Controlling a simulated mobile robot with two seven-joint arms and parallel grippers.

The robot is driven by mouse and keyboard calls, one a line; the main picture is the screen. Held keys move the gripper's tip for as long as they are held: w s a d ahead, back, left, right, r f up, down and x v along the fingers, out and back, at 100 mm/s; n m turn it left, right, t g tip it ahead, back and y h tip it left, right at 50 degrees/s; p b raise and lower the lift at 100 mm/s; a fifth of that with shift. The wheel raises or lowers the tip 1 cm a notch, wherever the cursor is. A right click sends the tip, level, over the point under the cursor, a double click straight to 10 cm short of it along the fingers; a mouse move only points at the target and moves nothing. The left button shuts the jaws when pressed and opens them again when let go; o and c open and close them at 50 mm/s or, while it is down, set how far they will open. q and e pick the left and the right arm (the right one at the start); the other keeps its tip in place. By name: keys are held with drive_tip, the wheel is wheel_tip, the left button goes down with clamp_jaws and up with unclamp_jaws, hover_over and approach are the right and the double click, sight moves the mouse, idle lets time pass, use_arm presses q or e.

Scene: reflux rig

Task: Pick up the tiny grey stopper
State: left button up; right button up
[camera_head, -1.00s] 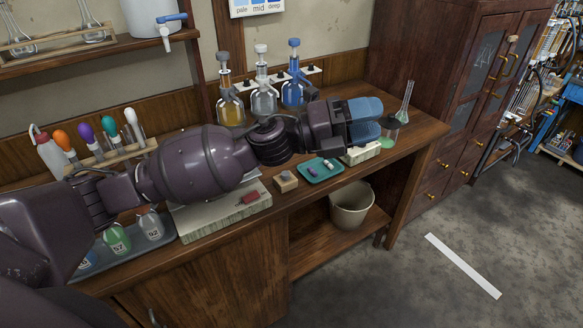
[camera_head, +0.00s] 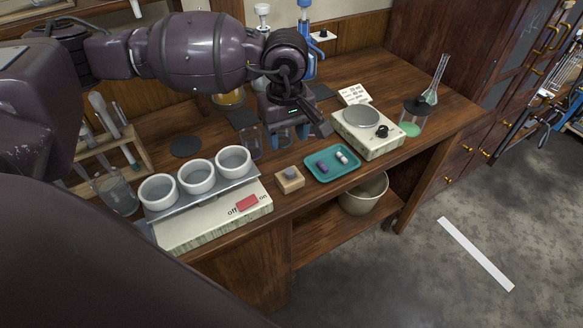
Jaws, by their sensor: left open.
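A tiny grey stopper (camera_head: 290,173) sits on top of a small wooden block (camera_head: 288,182) near the front edge of the bench. My right gripper is not in view.
A teal tray (camera_head: 330,176) with small purple and white pieces lies right of the block. A hotplate box (camera_head: 371,145) stands behind it. At left, three white heating wells (camera_head: 196,178) stand behind a red switch (camera_head: 247,203). A bucket (camera_head: 364,195) is below.

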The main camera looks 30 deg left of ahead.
use_arm(q)
hover_over(290, 171)
drive_tip(key=f, duration=0.5)
drive_tip(key=shift+s+a, duration=0.1)
drive_tip(key=shift+s, duration=0.3)
drive_tip(key=shift+w+f, duration=0.2)
drive_tip(key=shift+f, duration=1.3)
drive_tip(key=shift+w+f, duration=0.15)
drive_tip(key=shift+f, duration=1.3)
clamp_jaws()
